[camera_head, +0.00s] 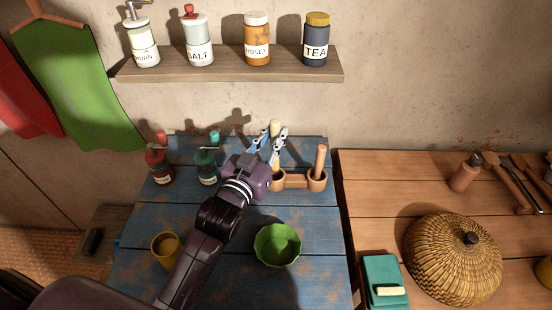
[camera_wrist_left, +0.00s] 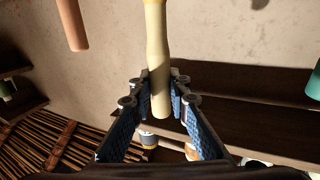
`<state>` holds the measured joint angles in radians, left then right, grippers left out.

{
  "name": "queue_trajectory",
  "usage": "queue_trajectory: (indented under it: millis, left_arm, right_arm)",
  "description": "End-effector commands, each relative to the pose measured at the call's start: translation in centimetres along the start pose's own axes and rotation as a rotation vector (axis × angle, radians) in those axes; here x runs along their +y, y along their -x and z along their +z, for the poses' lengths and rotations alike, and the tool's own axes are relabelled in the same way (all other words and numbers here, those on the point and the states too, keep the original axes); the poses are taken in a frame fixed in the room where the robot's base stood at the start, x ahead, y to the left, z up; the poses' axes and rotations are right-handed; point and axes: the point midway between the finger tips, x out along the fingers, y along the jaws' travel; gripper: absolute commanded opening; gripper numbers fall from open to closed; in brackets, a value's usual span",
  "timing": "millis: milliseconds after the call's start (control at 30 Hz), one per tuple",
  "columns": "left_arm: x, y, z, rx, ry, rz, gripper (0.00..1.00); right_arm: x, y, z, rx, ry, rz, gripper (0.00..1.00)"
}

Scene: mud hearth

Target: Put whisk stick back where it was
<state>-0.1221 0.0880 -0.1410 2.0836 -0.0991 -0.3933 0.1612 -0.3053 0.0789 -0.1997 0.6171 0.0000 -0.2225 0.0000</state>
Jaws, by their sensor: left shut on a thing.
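The whisk stick (camera_head: 275,128) is pale cream and roughly upright at the back of the blue table. My left gripper (camera_head: 268,143) is shut on it, its fingers on either side of the shaft. In the left wrist view the stick (camera_wrist_left: 157,50) runs between the blue-padded fingers (camera_wrist_left: 160,92). A wooden two-cup holder (camera_head: 296,181) stands right beside the gripper. Its right cup holds a brown wooden stick (camera_head: 321,158). The whisk stick is above or in the left cup; I cannot tell which, as the gripper partly covers it. My right gripper is out of view.
A red-topped jar (camera_head: 159,166) and a green jar (camera_head: 206,166) stand left of the gripper. A green bowl (camera_head: 278,246) and a yellow cup (camera_head: 165,249) are in front. A shelf (camera_head: 230,66) with several jars hangs above. A woven basket (camera_head: 452,262) stands on the right table.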

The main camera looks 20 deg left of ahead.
Motion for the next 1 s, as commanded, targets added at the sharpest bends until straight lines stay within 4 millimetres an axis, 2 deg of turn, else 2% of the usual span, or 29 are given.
queue_trajectory:
  millis: [33,167,400,833,867,1000]
  left_arm:
    - [0.0,0.0,0.9,-0.003,0.001,-0.001,0.0]
    - [0.0,0.0,2.0,0.002,0.001,-0.001,0.0]
    - [0.0,0.0,5.3,-0.001,0.0,-0.001,0.0]
    - [0.0,0.0,6.1,0.003,0.0,0.0,0.0]
    - [0.0,0.0,6.2,0.003,0.0,0.0,0.17]
    - [0.0,0.0,6.1,0.003,0.0,0.0,0.32]
  right_arm:
    - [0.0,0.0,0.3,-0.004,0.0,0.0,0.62]
    - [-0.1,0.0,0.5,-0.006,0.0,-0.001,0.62]
    - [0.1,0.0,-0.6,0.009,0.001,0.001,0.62]
    - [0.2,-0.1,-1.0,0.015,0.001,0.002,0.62]
    - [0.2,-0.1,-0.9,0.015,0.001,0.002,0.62]
    - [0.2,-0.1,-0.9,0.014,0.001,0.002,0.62]
